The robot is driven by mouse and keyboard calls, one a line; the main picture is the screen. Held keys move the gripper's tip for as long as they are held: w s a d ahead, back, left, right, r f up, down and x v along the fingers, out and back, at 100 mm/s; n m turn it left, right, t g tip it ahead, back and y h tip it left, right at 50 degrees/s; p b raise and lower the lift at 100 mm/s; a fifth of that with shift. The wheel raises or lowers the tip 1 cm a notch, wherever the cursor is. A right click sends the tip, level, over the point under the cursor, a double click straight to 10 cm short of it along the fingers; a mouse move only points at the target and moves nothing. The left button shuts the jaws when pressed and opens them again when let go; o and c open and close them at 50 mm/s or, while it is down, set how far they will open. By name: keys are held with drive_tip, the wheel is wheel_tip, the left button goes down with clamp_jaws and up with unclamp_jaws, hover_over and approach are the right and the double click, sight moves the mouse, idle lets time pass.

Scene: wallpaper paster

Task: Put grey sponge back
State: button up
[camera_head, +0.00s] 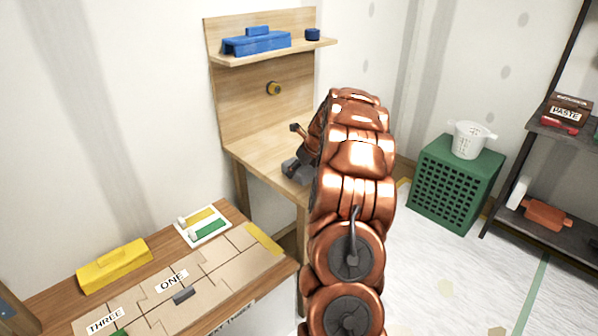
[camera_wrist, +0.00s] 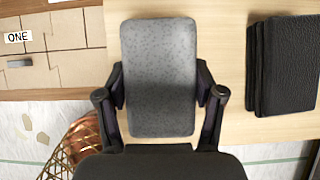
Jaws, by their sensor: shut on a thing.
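In the wrist view the grey sponge (camera_wrist: 158,60) is a speckled rounded block. My gripper (camera_wrist: 160,84) is shut on it, with one finger pressed on each long side. Pale wood of the bench (camera_wrist: 222,45) lies beneath the sponge; I cannot tell how high the sponge is above it. In the head view my gripper (camera_head: 296,169) is partly hidden behind my arm, over the wooden bench (camera_head: 258,153) with a back panel and shelf.
A black folded item (camera_wrist: 285,65) lies right of the sponge. The bench shelf (camera_head: 230,58) holds a blue tool (camera_head: 257,42) and a small blue pot (camera_head: 312,34). A low table (camera_head: 45,300) carries cardboard panels, and a green crate (camera_head: 455,180) stands right.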

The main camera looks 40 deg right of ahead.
drive_tip(key=shift+f+p, duration=0.5)
drive_tip(key=shift+f, duration=0.2)
drive_tip(key=o, duration=1.2)
drive_tip(key=shift+f+b, duration=0.25)
drive_tip(key=shift+b, duration=0.8)
